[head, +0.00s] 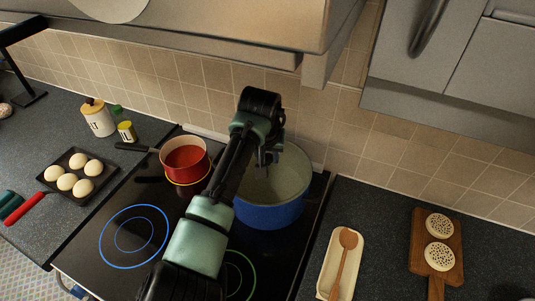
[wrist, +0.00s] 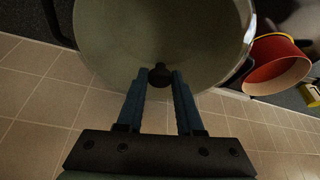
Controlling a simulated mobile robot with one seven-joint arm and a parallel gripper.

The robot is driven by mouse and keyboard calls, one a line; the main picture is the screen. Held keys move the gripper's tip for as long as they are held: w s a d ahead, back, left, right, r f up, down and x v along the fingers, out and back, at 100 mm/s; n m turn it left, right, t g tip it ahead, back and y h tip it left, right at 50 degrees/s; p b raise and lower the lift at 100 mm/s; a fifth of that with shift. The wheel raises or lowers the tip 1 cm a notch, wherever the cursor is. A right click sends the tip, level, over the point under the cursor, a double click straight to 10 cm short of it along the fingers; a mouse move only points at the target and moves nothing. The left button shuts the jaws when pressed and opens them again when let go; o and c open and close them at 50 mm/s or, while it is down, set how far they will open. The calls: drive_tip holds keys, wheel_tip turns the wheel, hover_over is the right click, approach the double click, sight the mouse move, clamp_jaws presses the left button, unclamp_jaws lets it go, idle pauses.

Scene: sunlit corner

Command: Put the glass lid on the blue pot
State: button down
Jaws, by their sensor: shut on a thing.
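The blue pot (head: 270,215) stands on the back right of the black cooktop, its pale inside facing up. My gripper (head: 267,157) is above the pot. In the wrist view my gripper (wrist: 161,80) is shut on the dark knob of the glass lid (wrist: 160,74). The clear glass is hard to make out against the pale pot inside. A bright curved rim shows at the upper right of the wrist view. I cannot tell whether the lid rests on the pot or hangs just above it. My arm hides part of the pot's left side.
A red pot (head: 186,160) with a dark handle stands left of the blue pot. A tiled wall (head: 340,145) is close behind, and a hood (head: 220,25) overhangs. Right of the cooktop are a spoon tray (head: 330,262) and a wooden board (head: 449,265). A bun pan (head: 96,184) is left.

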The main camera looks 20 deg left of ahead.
idle(0.4)
drive_tip(key=shift+c, duration=2.3)
unclamp_jaws()
drive_tip(key=o, duration=0.5)
drive_tip(key=shift+c, duration=0.2)
drive_tip(key=shift+r+p, duration=3.3)
drive_tip(key=shift+r, duration=0.2)
drive_tip(key=shift+c, duration=0.2)
